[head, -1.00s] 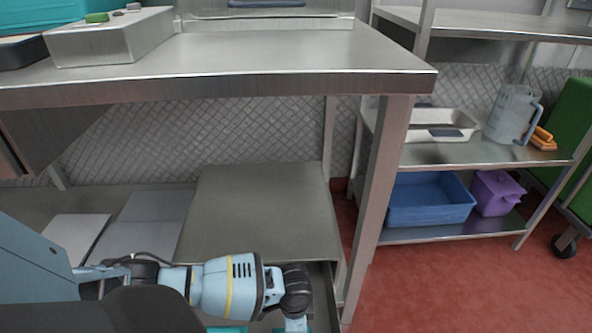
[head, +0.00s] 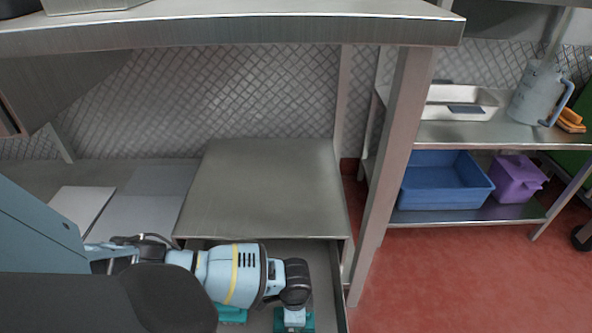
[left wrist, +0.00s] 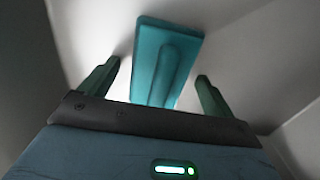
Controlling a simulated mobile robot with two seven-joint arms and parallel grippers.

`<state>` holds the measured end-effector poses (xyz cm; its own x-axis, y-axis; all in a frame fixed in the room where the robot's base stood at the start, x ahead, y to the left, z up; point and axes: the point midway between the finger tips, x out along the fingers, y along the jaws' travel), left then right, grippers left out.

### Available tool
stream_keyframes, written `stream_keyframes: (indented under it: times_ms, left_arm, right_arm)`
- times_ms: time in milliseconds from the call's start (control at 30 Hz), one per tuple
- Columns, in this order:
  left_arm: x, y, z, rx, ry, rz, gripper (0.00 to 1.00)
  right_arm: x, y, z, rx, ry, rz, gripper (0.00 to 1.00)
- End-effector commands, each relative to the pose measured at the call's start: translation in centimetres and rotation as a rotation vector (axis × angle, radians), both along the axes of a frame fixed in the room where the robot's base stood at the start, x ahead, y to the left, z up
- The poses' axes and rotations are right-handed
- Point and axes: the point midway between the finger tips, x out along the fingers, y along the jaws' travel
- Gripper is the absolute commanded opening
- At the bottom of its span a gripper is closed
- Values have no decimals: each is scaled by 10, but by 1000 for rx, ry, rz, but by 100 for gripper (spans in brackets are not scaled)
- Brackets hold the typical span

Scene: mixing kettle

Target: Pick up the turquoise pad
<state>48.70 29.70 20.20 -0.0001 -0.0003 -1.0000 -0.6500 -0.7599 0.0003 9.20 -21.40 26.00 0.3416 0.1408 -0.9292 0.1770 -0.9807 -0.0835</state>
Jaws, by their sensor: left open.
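A turquoise pad (left wrist: 165,62) with a raised ridge along its middle shows in the left wrist view, between and beyond the fingertips of my left gripper (left wrist: 157,72). The gripper is open, with a gap between each finger and the pad. In the head view, my left gripper (head: 293,317) points down into an open drawer (head: 333,285) under the table. A turquoise piece (head: 307,322) shows at the gripper, and another turquoise piece (head: 232,315) is partly hidden by my arm; I cannot tell which is the wrist-view pad. My right gripper is out of view.
The steel tabletop (head: 230,30) overhangs the drawer, and a table leg (head: 387,170) stands just right of it. A side shelf holds a jug (head: 537,92), a blue bin (head: 445,185) and a purple container (head: 515,180).

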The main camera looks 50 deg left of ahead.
Motion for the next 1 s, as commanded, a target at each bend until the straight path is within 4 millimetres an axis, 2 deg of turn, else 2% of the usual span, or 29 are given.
stream_keyframes:
  times_ms: [167, 500, 600, 833, 1000]
  left_arm:
    - [0, 0, 1, 0, -1, 0, 89]
    - [0, 0, 1, 1, -1, 0, 46]
    - [0, 0, 1, 0, 0, 0, 37]
    - [0, 0, 5, 1, -1, 0, 36]
    - [1, 1, 28, 0, -3, 0, 36]
  right_arm:
    - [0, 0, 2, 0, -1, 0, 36]
    - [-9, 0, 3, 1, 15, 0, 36]
    - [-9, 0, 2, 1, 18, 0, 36]
    - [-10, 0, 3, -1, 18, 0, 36]
    - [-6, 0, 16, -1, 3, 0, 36]
